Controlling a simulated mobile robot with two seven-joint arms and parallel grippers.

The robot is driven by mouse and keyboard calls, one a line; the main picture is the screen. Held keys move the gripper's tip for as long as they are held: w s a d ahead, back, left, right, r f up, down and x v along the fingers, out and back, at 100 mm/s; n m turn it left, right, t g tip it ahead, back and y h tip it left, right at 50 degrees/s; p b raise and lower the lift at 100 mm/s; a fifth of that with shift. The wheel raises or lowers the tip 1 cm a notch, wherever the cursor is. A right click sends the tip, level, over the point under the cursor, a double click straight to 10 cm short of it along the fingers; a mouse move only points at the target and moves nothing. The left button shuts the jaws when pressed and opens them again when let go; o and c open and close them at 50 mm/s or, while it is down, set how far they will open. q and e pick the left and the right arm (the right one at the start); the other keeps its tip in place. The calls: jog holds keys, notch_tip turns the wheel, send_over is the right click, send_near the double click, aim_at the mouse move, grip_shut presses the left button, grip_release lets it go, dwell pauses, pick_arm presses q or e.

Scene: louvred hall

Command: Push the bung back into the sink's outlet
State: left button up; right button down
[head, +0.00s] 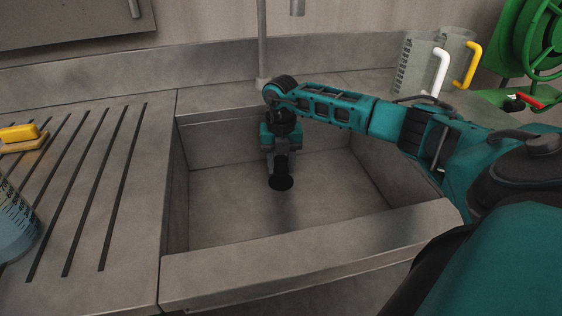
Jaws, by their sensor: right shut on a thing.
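The grey stone sink (225,212) is in the middle of the head view. My right gripper (281,168) reaches down into its basin from the right, with its fingers pointing at the floor of the basin. It is shut on the dark bung (281,183), which shows as a black round shape just below the fingertips. The bung is at or just above the basin floor; I cannot tell whether it sits in the outlet. The outlet itself is hidden by the bung and gripper. My left gripper is not in view.
A pipe (262,40) rises behind the basin. Jugs with white and yellow handles (437,66) and a green hose reel (530,45) stand back right.

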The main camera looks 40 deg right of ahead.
jog(key=shift+s+a+f, duration=0.1)
jog(key=shift+s+f, duration=0.05)
jog(key=shift+f, duration=0.25)
jog(key=shift+s+f, duration=0.1)
jog(key=shift+f, duration=0.15)
jog(key=shift+w+f, duration=0.1)
jog(key=shift+w, duration=0.1)
jog(key=shift+w+r, duration=0.15)
jog(key=shift+r, duration=0.15)
jog(key=shift+w+d+r, duration=0.2)
jog(key=shift+d+r, duration=0.05)
jog(key=shift+d, duration=0.15)
jog(key=shift+f+b, duration=0.25)
jog(key=shift+b, duration=0.05)
jog(key=shift+f, duration=0.15)
